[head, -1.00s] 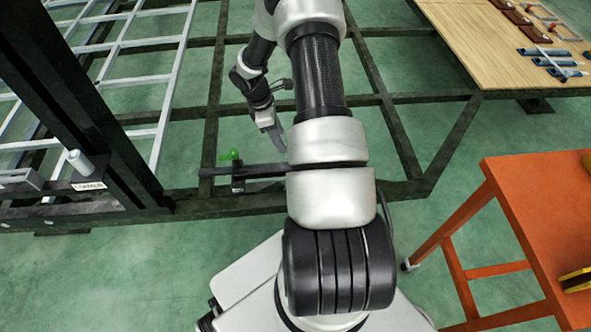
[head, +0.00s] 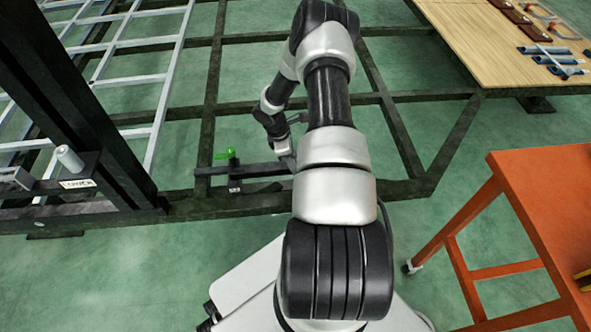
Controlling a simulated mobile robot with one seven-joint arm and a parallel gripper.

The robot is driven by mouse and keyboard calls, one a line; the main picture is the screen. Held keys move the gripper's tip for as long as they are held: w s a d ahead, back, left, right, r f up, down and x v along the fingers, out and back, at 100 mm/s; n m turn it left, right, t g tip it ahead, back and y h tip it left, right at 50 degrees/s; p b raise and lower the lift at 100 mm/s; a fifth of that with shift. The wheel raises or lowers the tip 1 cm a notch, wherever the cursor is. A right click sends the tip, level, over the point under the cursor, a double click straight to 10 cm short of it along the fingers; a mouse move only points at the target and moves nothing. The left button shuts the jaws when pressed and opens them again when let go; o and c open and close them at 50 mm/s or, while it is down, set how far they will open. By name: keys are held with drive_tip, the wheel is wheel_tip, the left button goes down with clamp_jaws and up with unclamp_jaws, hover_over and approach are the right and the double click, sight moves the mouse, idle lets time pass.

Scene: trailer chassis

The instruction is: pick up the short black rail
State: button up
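A short black rail (head: 254,170) lies roughly level across the front of the dark trailer frame, left of my arm. A bright green piece (head: 226,154) stands on a small black block (head: 235,179) at the rail's left part. My gripper (head: 289,163) points down at the rail's right end, beside my arm. The fingertips are small and partly hidden by my arm, so I cannot tell whether they touch the rail or are open or shut.
A dark post (head: 75,95) with a grey cylinder (head: 69,158) stands at left, before a pale ladder-like rack (head: 160,90). A wooden deck (head: 475,50) with small parts is upper right. An orange table (head: 550,190) stands at right. Green floor shows between frame bars.

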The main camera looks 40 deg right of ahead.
drive_tip(key=shift+d+f, duration=0.1)
drive_tip(key=shift+f, duration=0.35)
drive_tip(key=shift+c, duration=0.2)
clamp_jaws()
drive_tip(key=shift+r, duration=0.1)
drive_tip(key=shift+r, duration=0.1)
